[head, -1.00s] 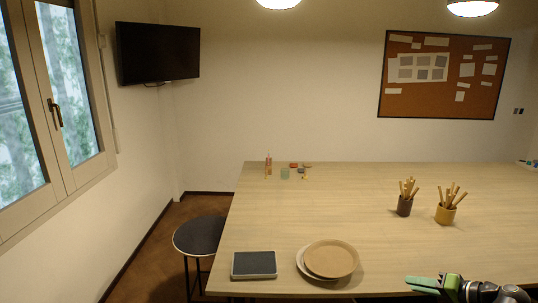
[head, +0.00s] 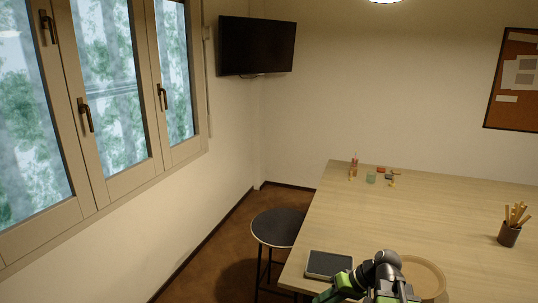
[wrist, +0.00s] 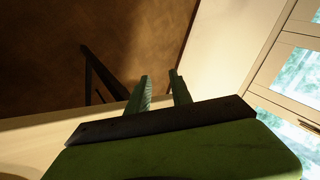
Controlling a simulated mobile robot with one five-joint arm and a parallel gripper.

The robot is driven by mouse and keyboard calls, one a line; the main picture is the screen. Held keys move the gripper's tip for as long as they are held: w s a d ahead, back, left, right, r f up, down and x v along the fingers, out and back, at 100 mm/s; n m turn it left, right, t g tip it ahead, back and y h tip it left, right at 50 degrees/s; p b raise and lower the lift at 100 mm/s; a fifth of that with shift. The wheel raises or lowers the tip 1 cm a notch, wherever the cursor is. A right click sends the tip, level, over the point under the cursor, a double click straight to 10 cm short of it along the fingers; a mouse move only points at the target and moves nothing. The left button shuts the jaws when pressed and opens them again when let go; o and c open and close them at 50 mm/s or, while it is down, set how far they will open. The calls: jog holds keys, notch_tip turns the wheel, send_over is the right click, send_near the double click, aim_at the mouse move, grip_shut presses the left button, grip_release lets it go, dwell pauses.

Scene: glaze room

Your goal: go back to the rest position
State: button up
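My gripper (wrist: 160,82) shows in the wrist view with its two green fingers apart and nothing between them. Beyond the fingers are brown floor and a pale wall. In the head view, part of my green gripper (head: 330,292) shows at the bottom edge, by the front of the table (head: 420,222). My arm covers part of the dark tablet-like slab (head: 326,263) and of the round tan plate (head: 428,275).
A round dark stool (head: 279,226) stands at the table's left side. A pencil cup (head: 509,234) stands at the right. Windows (head: 105,85) line the left wall. The floor left of the stool is clear.

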jog(key=s+a+f+n+g+h, duration=0.1)
jog(key=s+a+f+g+h, duration=0.2)
jog(key=a, duration=0.6)
jog(key=d+f+m+h, duration=0.2)
jog(key=d+h, duration=0.2)
jog(key=d, duration=0.2)
jog(key=shift+s+d+f+m+t, duration=0.2)
jog(key=shift+d+m+t, duration=0.1)
jog(key=shift+t, duration=0.1)
